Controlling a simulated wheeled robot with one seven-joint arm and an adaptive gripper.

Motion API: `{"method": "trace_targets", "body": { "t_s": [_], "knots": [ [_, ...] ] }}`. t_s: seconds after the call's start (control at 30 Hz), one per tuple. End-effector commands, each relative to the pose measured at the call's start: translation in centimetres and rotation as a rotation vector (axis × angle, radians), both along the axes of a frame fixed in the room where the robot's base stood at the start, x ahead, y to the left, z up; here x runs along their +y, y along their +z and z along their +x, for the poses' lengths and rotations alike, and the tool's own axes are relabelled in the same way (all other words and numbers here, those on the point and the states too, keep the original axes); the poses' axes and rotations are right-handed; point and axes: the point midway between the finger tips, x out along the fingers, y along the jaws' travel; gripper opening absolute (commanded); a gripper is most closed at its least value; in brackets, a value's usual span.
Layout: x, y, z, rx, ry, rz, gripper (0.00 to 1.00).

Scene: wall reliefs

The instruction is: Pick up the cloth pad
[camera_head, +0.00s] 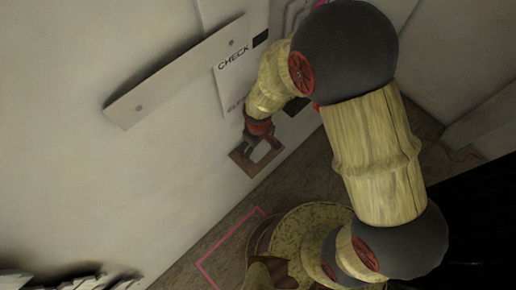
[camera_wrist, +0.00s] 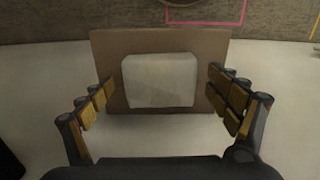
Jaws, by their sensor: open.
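A pale, whitish block with rounded corners, which looks like the cloth pad (camera_wrist: 158,80), lies against a brown square board (camera_wrist: 108,50). In the head view the board (camera_head: 238,156) is low by the white wall, and the pad is mostly hidden by my gripper (camera_head: 260,145). In the wrist view my gripper (camera_wrist: 160,84) is open. One finger is to the left of the pad and the other to its right, with visible gaps on both sides. The fingers overlap the board's side edges in the picture. I cannot tell the remaining depth to the pad.
A long pale panel (camera_head: 175,75) slants along the wall. A sheet marked "CHECK" (camera_head: 232,82) hangs beside my forearm. A pink outline (camera_head: 207,272) marks the brown floor and also shows in the wrist view (camera_wrist: 205,22). Bare wall surrounds the board's lower side.

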Motion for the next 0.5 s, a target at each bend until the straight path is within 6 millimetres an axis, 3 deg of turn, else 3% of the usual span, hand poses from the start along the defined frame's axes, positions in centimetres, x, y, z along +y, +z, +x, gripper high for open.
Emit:
{"method": "trace_targets", "body": {
  "t_s": [0.5],
  "knots": [
    [0.00, 0.03, 0.00, 0.000, 0.000, 0.000, 0.63]
  ]
}}
